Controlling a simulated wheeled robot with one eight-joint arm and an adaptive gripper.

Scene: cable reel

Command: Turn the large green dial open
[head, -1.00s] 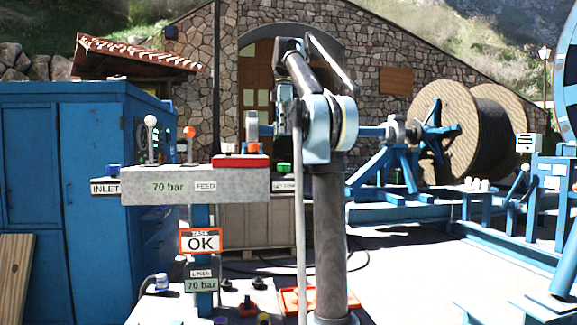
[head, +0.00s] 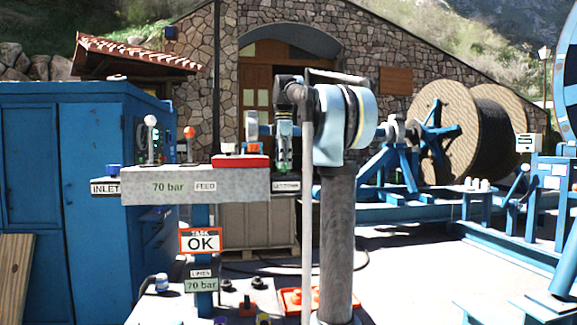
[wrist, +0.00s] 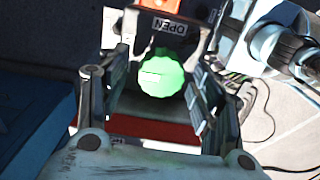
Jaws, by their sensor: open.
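The large green dial (wrist: 165,76) is a scalloped knob with a pale mark on its face, in the middle of the wrist view. My gripper (wrist: 163,68) is open, with one finger on each side of the dial. I cannot tell whether either finger touches it. An OPEN label (wrist: 169,27) shows upside down above the dial. In the head view my gripper (head: 284,150) points down at the right end of the grey panel (head: 150,187), and it largely hides the dial there.
A red block (head: 241,161) sits on the panel just left of my gripper. Levers with white (head: 151,121) and orange (head: 189,132) knobs stand farther left. A blue cabinet (head: 60,190) is at the left. Open paving (head: 420,275) lies to the right.

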